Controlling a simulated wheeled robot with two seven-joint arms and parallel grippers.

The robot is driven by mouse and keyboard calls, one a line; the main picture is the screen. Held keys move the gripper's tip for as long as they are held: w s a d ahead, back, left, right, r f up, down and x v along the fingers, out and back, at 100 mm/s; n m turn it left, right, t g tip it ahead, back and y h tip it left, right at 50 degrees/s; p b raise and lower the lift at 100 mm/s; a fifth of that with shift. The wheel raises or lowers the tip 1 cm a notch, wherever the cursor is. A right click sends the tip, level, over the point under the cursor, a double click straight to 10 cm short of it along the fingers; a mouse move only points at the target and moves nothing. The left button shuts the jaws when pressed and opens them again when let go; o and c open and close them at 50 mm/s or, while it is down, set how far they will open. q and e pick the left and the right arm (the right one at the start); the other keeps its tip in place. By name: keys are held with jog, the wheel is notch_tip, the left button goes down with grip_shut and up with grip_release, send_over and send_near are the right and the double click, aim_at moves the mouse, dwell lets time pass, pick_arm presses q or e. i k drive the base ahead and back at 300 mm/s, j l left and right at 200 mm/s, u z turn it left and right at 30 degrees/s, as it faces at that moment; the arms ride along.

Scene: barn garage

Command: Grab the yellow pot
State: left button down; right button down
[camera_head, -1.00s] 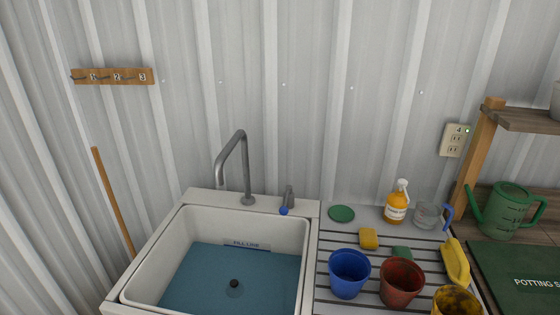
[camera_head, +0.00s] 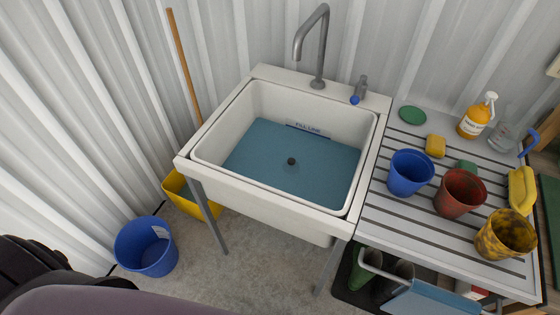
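The yellow pot (camera_head: 503,236) stands upright at the front right of the slatted draining board, with dark stains on its side. A red pot (camera_head: 458,193) stands just behind it to the left, and a blue pot (camera_head: 410,173) stands further left. A yellow brush-like item (camera_head: 521,190) lies behind the yellow pot. Neither of my grippers shows in the head view, so I cannot see their state.
A sink (camera_head: 274,215) with blue water is left of the draining board (camera_head: 400,222). A spray bottle (camera_head: 474,120), sponge (camera_head: 435,146) and clear jug (camera_head: 506,130) stand behind the pots. A blue bucket (camera_head: 146,248) and yellow bin (camera_head: 188,200) are on the floor.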

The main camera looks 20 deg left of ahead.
aim_at(506, 233)
jog(key=z, duration=0.4)
jog(key=l+z, duration=0.15)
jog(key=z, duration=0.65)
jog(key=j, duration=0.15)
